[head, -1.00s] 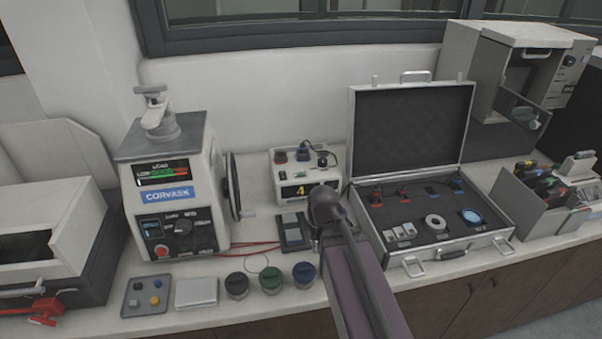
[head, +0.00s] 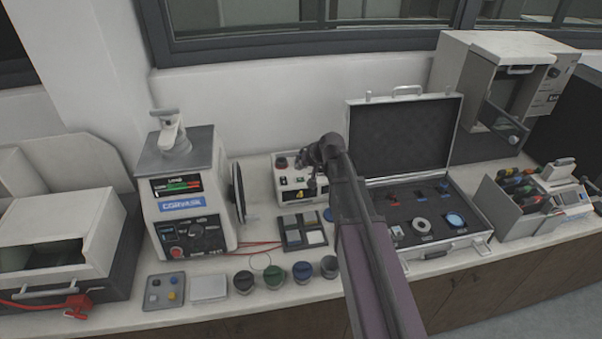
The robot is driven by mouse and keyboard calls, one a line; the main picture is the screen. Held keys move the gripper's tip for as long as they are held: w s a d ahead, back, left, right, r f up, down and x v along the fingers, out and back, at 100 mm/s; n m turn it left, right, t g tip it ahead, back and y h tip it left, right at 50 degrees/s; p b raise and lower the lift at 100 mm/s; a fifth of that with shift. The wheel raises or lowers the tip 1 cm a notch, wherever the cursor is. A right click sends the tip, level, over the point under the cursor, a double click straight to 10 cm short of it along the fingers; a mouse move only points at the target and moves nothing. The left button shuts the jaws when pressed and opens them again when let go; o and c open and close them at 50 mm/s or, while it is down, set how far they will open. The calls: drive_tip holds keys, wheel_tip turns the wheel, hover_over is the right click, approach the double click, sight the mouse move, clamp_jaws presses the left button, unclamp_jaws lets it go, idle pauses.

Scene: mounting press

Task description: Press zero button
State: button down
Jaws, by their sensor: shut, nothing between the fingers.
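No label reading zero can be made out, so I cannot tell which control is the zero button. A small white box (head: 288,186) with knobs on top and a small display on its front stands at the back of the bench. My gripper (head: 318,154) is shut and empty, in front of this box in the picture. It and my arm hide the box's right part; I cannot tell whether they touch. A grey pad (head: 165,303) with several coloured buttons lies at the front left. The CORVASK press (head: 183,207) has a dial and a red button.
An open metal case (head: 447,235) with loose parts lies right of my arm. A compartment tray (head: 303,229) is left of it. Several dark-lidded jars (head: 275,274) line the front edge. A tool bin (head: 520,205) stands at the right.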

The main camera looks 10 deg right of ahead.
sight(295, 177)
drive_tip(key=shift+t, duration=0.5)
drive_tip(key=w+r, duration=0.1)
drive_tip(key=w+r+p, duration=0.1)
drive_tip(key=w+r, duration=0.1)
drive_tip(key=shift+w+d+r, duration=0.1)
drive_tip(key=shift+w+d, duration=0.05)
drive_tip(key=shift+d, duration=0.25)
wheel_tip(295, 177, down, 9)
drive_tip(key=b, duration=0.8)
drive_tip(key=shift+b, duration=0.35)
drive_tip(key=shift+f+b, duration=0.75)
drive_tip(key=shift+b, duration=0.05)
idle(1.8)
drive_tip(key=shift+r, duration=0.15)
drive_tip(key=shift+r+p, duration=0.7)
drive_tip(key=shift+p, duration=0.15)
drive_tip(key=shift+r+p, duration=2.5)
